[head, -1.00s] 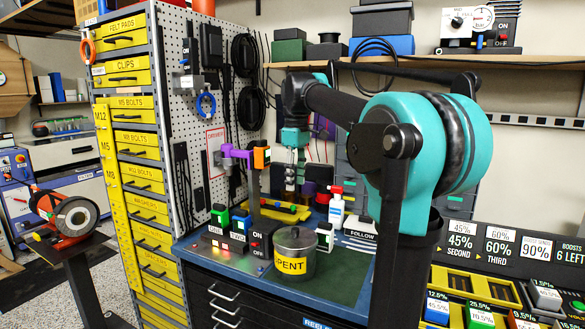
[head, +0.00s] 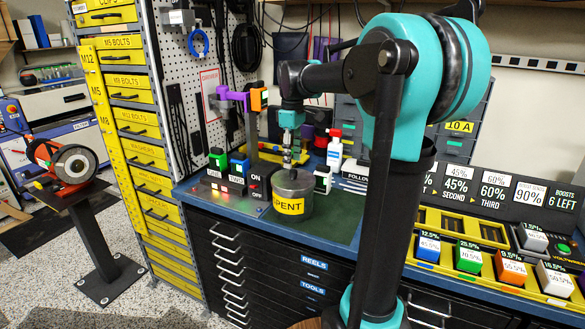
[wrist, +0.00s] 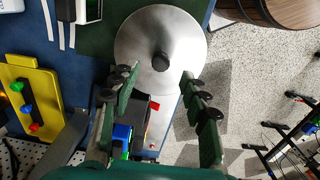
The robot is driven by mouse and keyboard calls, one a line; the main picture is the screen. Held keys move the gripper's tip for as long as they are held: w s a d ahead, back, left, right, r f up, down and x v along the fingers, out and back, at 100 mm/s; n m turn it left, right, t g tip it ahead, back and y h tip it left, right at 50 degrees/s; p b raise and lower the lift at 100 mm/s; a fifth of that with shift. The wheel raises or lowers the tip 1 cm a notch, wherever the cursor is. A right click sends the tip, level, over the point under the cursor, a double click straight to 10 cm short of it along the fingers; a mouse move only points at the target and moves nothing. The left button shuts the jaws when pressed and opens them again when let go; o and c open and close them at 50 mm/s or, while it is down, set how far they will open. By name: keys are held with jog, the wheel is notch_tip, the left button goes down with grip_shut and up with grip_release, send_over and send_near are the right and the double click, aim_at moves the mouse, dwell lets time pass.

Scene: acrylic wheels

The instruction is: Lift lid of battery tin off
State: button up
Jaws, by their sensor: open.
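The battery tin (head: 290,207) is a grey metal can with a yellow label reading "PENT" in view, standing on the workbench's green mat. Its round metal lid (wrist: 150,28) is on, with a dark knob (wrist: 161,62) at its middle. My gripper (head: 289,165) is just above the lid in the head view. In the wrist view my gripper (wrist: 160,73) is open, with its two dark green fingers apart, one on each side of the knob. The fingers do not visibly touch the knob; the exact height gap is hard to tell.
A yellow tray (wrist: 22,80) shows in the wrist view. Green mat (head: 335,228) is clear in front.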

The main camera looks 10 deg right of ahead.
aim_at(293, 171)
jog(key=shift+f, duration=2)
grip_shut()
